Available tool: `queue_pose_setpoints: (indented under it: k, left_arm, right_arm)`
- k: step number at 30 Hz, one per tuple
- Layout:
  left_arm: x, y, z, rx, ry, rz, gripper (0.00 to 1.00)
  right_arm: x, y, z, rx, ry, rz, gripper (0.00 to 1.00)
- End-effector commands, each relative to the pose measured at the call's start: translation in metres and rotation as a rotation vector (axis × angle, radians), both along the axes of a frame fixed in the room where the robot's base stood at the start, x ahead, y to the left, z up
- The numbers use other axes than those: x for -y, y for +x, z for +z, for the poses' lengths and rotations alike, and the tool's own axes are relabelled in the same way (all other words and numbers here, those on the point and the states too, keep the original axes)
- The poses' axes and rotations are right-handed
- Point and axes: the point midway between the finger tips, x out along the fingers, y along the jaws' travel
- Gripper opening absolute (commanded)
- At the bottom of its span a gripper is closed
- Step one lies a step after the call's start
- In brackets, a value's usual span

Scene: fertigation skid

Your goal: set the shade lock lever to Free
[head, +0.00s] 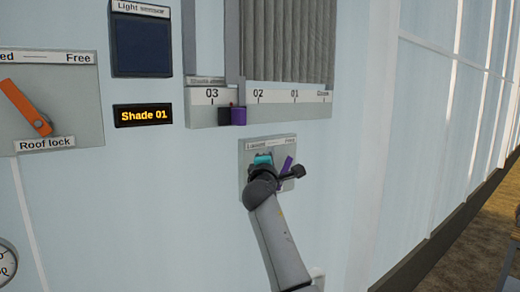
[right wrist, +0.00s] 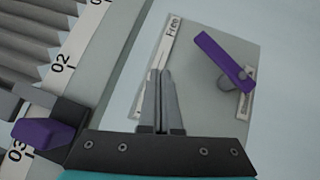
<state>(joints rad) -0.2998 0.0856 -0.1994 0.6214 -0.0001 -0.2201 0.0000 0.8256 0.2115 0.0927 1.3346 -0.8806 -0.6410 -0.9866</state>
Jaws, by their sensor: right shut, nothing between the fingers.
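The shade lock panel (head: 246,178) is a small grey plate on the wall, with Free at the right end of its top strip. Its purple lever (head: 286,163) leans up and right, toward the Free end. The right wrist view also shows the lever (right wrist: 222,60), its tip pointing toward the Free label (right wrist: 174,28). My right gripper (right wrist: 160,74) is shut and empty in front of the panel. Its fingers are on the lever's Locked side, with a visible gap in that view. In the head view my wrist hides part of the panel. My left gripper is out of view.
Above is the shade scale (head: 308,97) with a purple slider (head: 238,116) near 02 and 03. The Roof lock panel (head: 60,75) with its orange lever (head: 25,107) is at left, beside the Shade 01 display (head: 143,115). The wall right of the panel is bare.

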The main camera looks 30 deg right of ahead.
Motion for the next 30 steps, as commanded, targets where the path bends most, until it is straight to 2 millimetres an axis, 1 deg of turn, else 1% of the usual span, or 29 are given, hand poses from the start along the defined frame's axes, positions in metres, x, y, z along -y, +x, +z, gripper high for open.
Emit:
queue_pose_setpoints:
  k: [3, 4, 6, 10, 12, 18, 21, 30]
  left_arm:
    - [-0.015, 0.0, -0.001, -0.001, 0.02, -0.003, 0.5]
    - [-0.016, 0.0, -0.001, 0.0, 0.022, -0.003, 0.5]
    - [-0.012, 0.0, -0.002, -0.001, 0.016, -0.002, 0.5]
    - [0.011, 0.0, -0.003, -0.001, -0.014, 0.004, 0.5]
    - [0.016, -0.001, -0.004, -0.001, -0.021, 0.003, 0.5]
    - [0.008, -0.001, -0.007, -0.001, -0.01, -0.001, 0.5]
    - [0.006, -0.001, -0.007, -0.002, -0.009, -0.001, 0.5]
    - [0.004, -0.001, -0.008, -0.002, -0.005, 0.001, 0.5]
  right_arm:
    - [-0.008, -0.011, 0.001, -0.001, 0.001, 0.002, 0.0]
    - [-0.01, -0.014, 0.002, -0.002, 0.001, 0.003, 0.0]
    - [-0.015, -0.02, 0.006, -0.001, 0.001, 0.001, 0.0]
    - [-0.025, -0.033, 0.011, -0.002, 0.0, 0.004, 0.0]
    - [-0.031, -0.04, 0.015, -0.001, 0.001, 0.003, 0.0]
    - [-0.043, -0.058, 0.022, -0.002, 0.001, 0.003, 0.0]
    - [-0.047, -0.063, 0.025, -0.003, 0.001, 0.001, 0.0]
    - [-0.051, -0.068, 0.028, -0.005, 0.001, 0.001, 0.0]
